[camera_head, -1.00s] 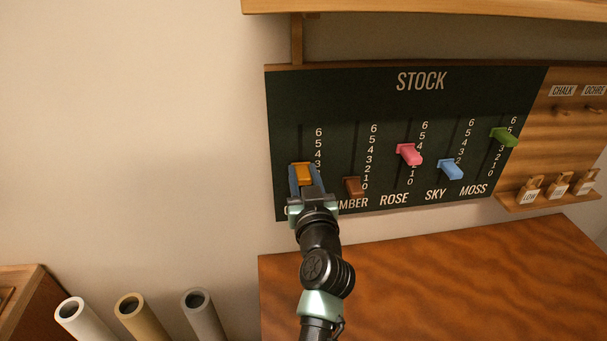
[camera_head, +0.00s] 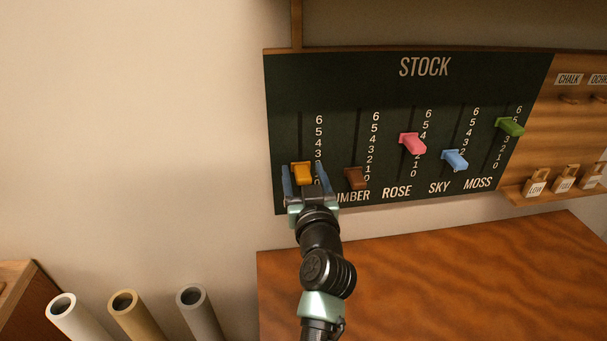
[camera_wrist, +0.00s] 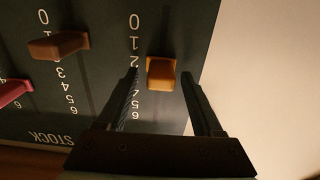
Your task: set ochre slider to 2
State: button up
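The ochre slider (camera_head: 302,174) is the orange knob at the far left of the dark STOCK board (camera_head: 420,90). In the wrist view, the ochre slider (camera_wrist: 161,73) sits about level with the 2 of its scale, which appears upside down there. My gripper (camera_head: 304,181) is open around the knob, one finger on each side. In the wrist view, my gripper (camera_wrist: 161,78) shows a gap between each finger and the knob. The ochre label and lower scale are hidden behind my gripper in the head view.
The brown umber slider (camera_head: 355,178) stands close to the right of my gripper. Pink rose (camera_head: 412,143), blue sky (camera_head: 455,159) and green moss (camera_head: 510,127) sliders are farther right. A wooden tabletop (camera_head: 420,275) lies below the board. Blank wall is to the left.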

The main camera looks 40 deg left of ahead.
jog(key=b+v, duration=0.3)
jog(key=v, duration=1)
jog(key=shift+w, duration=0.1)
dwell(0.4)
